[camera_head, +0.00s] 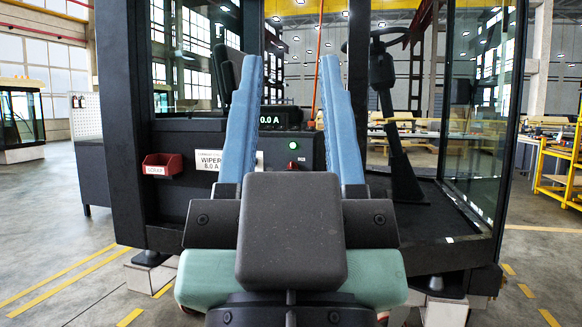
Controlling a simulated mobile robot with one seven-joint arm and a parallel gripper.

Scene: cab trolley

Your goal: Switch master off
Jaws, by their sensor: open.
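My gripper (291,70) points forward at the cab, its two long blue fingers wide apart with nothing between them. Beyond the gap is a dark panel in the cab. On it a green light (293,145) is lit, and a small red part (293,164) shows just below it. I cannot tell whether this red part is the master switch. A display (270,120) above reads about 0.0 A; its left end is hidden by the left finger. The fingers and gripper body hide other parts of the panel.
A red bin (162,165) hangs left of a white card (208,160) reading "WIPER 8.0 A". A steering wheel on a dark column (385,75) stands at right inside the cab. The dark left post (115,120) and right glass (475,110) flank the opening. A yellow rack (560,165) stands far right.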

